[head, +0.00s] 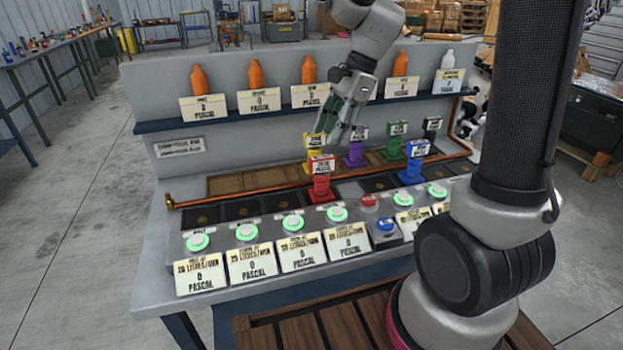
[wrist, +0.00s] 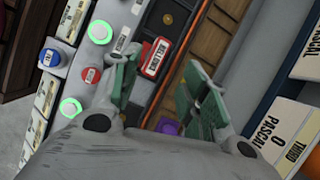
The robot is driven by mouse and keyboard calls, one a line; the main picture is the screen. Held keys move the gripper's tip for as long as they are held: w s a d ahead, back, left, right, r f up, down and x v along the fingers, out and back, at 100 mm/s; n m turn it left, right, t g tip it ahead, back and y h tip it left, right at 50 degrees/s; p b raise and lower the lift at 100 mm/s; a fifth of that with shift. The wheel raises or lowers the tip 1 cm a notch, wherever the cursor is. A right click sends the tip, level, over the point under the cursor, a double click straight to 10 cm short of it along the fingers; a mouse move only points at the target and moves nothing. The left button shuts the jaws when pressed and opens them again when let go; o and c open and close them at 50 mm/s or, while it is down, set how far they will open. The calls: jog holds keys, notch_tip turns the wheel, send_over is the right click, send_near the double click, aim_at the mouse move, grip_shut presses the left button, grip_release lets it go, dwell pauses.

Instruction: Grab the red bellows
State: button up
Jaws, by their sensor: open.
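The red bellows (head: 321,185) stands upright on the front row of dark pads of the bench, with a label on its top. In the wrist view its red labelled top (wrist: 157,58) shows beyond my fingers, closer to the left finger. My gripper (head: 340,128) is open and empty, pointing down, above and a little behind the red bellows in the head view. Its green-padded fingers (wrist: 165,85) are apart in the wrist view, with nothing held between them. The lower body of the red bellows is mostly hidden in the wrist view.
Yellow (head: 314,150), purple (head: 355,152), green (head: 393,148) and blue (head: 413,163) bellows stand close by. A copper pipe (head: 240,197) runs around the pads. Behind is a shelf (head: 220,118) with orange bottles. Lit green buttons (head: 246,232) line the front.

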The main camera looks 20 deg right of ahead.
aim_at(323, 157)
jog(key=shift+w+a+m, duration=0.1)
jog(key=shift+a+m, duration=0.05)
jog(key=shift+m, duration=0.95)
jog(key=shift+a+f, duration=0.15)
jog(key=shift+f, duration=0.05)
jog(key=x, duration=0.7)
jog(key=shift+s+d+f, duration=0.25)
jog(key=shift+s+d, duration=0.05)
grip_shut()
